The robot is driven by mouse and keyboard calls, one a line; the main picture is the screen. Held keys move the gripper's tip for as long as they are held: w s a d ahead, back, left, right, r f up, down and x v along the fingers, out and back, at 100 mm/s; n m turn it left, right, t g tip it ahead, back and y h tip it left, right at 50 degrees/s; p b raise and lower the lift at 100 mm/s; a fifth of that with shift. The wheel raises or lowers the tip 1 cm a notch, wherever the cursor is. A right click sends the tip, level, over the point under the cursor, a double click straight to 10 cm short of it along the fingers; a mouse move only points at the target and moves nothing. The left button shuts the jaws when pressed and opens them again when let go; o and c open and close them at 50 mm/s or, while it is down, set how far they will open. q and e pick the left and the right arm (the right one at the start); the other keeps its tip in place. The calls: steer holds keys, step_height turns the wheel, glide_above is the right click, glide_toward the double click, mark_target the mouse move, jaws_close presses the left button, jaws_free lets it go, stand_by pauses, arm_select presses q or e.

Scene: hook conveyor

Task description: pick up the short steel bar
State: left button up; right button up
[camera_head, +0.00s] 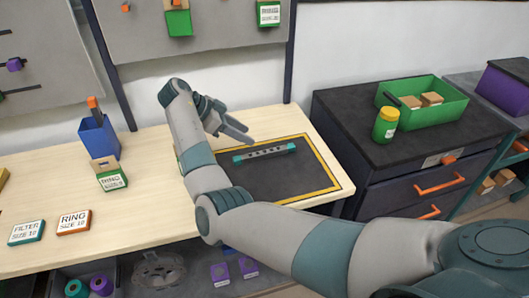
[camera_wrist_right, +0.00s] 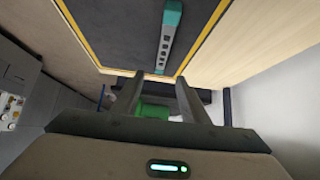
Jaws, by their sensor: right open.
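The short steel bar (camera_head: 264,152) is grey with a row of dark holes and teal ends. It lies on a dark mat with a yellow border (camera_head: 300,182) at the right part of the wooden table. It also shows at the top of the right wrist view (camera_wrist_right: 166,42). My right gripper (camera_head: 243,131) is open and empty, up and to the left of the bar in the head view, apart from it. Its two fingers also show in the right wrist view (camera_wrist_right: 158,80). My left gripper is out of view.
A blue bin (camera_head: 98,137) and a green-based labelled holder (camera_head: 112,181) stand on the table's left. Labelled plates (camera_head: 73,222) lie at its front left. A dark cabinet (camera_head: 350,120) to the right carries a green crate (camera_head: 446,105) and a yellow-green jar (camera_head: 385,127). A pegboard stands behind.

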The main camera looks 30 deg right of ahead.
steer(key=p, duration=0.3)
glide_toward(276, 149)
steer(key=shift+x, duration=1.2)
steer(key=shift+s+f, duration=0.2)
steer(key=shift+f, duration=0.2)
steer(key=shift+d, duration=0.1)
steer(key=shift+d+f+p, duration=0.2)
steer(key=shift+d+p, duration=0.35)
steer(key=shift+p, duration=0.1)
steer(key=p+x, duration=0.1)
steer(key=x, duration=0.2)
steer(key=shift+w+p, duration=0.1)
steer(key=shift+p, duration=0.2)
steer(key=shift+d+f, duration=0.35)
steer(key=shift+f, duration=0.05)
